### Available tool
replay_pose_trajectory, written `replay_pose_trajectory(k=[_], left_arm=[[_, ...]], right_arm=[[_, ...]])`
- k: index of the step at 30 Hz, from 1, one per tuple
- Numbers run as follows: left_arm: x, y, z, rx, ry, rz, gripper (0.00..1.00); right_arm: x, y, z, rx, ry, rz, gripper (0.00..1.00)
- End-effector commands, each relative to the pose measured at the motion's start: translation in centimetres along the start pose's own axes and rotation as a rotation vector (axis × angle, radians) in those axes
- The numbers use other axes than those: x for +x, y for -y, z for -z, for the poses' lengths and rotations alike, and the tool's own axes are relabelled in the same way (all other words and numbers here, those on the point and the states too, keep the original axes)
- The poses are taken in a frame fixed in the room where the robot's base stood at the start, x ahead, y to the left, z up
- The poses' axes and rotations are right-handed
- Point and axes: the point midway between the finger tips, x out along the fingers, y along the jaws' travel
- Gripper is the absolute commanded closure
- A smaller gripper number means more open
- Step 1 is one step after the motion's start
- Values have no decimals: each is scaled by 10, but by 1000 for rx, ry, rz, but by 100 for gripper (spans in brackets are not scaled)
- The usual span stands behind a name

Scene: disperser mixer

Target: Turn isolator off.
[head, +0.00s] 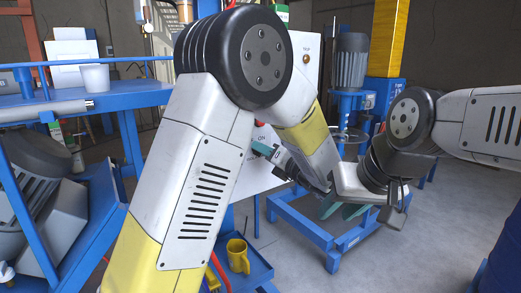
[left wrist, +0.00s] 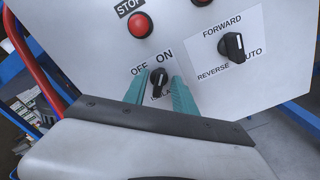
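The isolator knob (left wrist: 158,82) is a small black rotary switch on a white panel (left wrist: 215,95), with OFF at its upper left and ON at its upper right. Its white mark appears to point up towards ON. My left gripper (left wrist: 159,92) has its two teal fingers spread on either side of the knob; I cannot tell whether they touch it. In the head view my left gripper (head: 263,149) is at the panel, and my own arm hides much of the panel and the knob. My right gripper (head: 342,209) is away from the panel at the right, teal fingers apart, empty.
Above the knob is a red STOP button (left wrist: 140,25). To its right is a FORWARD/REVERSE/AUTO selector (left wrist: 232,47). A blue frame (head: 330,240) stands on the floor beyond the right gripper. A yellow mug (head: 238,256) sits on a blue shelf below.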

Motion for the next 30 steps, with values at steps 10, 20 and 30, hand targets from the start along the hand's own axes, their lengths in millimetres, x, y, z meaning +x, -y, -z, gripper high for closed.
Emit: replay_pose_trajectory(k=[10, 20, 30], left_arm=[[0, 0, 0, 0, 0, 0, 97], [0, 0, 0, -8, 0, 0, 100], [0, 0, 0, -146, -1, 0, 100]], right_arm=[[0, 0, 0, 0, -1, 0, 64], [0, 0, 0, 0, 0, 0, 64], [0, 0, 0, 0, 0, 0, 64]])
